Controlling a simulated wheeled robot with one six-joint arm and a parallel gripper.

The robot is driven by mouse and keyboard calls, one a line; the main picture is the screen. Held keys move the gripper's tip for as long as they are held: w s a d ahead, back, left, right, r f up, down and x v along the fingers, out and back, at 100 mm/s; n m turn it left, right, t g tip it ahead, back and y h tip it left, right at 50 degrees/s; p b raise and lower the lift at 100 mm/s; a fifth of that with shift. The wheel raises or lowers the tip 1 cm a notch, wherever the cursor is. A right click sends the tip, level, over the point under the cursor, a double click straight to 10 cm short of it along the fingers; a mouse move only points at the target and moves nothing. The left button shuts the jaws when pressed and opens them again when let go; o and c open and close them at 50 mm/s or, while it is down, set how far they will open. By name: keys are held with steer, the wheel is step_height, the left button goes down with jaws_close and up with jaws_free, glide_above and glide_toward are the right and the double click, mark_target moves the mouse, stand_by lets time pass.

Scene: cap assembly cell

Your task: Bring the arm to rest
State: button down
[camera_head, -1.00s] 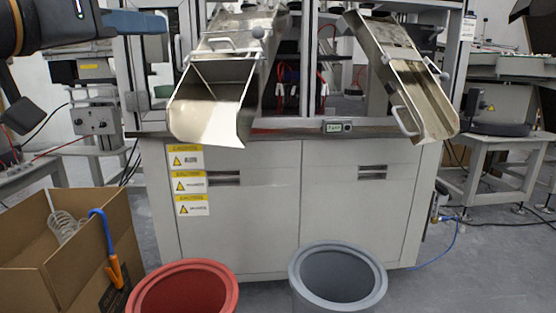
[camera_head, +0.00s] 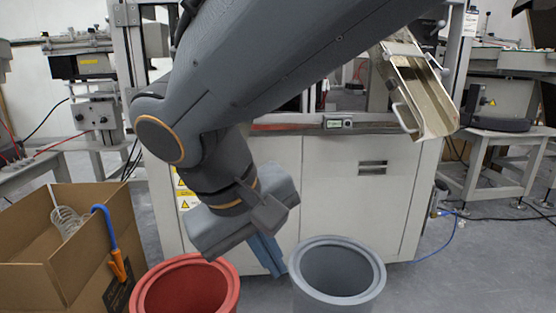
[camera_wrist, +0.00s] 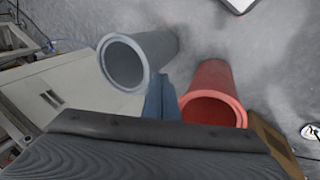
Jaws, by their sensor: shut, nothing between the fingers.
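My gripper (camera_head: 267,256) hangs from my arm in the middle of the head view, with its blue fingers pointing down between the red bin and the grey bin. The fingers are together and empty. In the wrist view the blue fingers of my gripper (camera_wrist: 161,98) also show between the two bins. My arm reaches across the head view from the upper right and hides much of the machine.
A red bin (camera_head: 228,286) and a grey bin (camera_head: 376,262) stand on the floor, close below my gripper. A cardboard box (camera_head: 25,271) stands at left. Behind are the white cabinet (camera_head: 330,190) and a metal chute (camera_head: 425,95).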

steer(key=s+f+n+g+y, duration=0.1)
steer(key=s+f+g+y, duration=0.2)
steer(key=s+f+y, duration=0.3)
steer(key=d+r+m+h+p, duration=0.1)
steer(key=d+r+m+p, duration=0.1)
steer(key=d+r+p, duration=0.4)
steer(key=s+d+r+m+p, duration=0.1)
steer(key=d+r+m+p, duration=0.1)
steer(key=d+r+p, duration=0.5)
steer(key=d+r+m+h+p, duration=0.1)
steer(key=d+r+p, duration=0.6)
steer(key=r+p, duration=0.8)
steer(key=m+p, duration=0.1)
steer(key=p, duration=0.9)
steer(key=shift+s+r+m+h+p, duration=0.25)
steer(key=shift+s+m+h+p, duration=0.05)
steer(key=shift+s, duration=0.1)
